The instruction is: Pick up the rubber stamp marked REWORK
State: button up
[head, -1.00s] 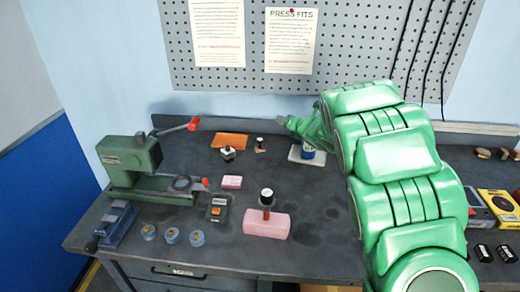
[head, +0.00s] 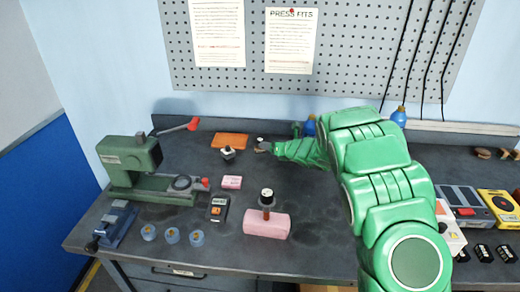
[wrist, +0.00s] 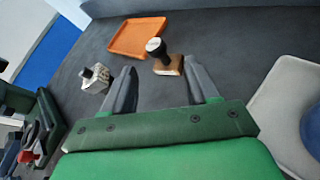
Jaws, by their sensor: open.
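A stamp (wrist: 166,60) with a dark knob handle and a wooden base stands upright on the bench, ahead of and between my fingers in the wrist view. In the head view its dark top (head: 260,140) shows just beyond my gripper (head: 264,148). My gripper (wrist: 160,66) is open, with no object held. Another dark-topped handle with a brown shaft (head: 267,197) stands at the pink block (head: 264,226). I cannot read REWORK on either one.
An orange tray (wrist: 137,37) lies behind the stamp. A small pale-and-dark object (wrist: 95,78) is left of my left finger. A white plate (wrist: 283,100) with a blue item (wrist: 314,130) is close on the right. A green press (head: 130,165) stands left.

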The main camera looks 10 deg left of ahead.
jog(key=shift+x, duration=2.5)
jog(key=shift+a+r, duration=0.15)
grip_shut()
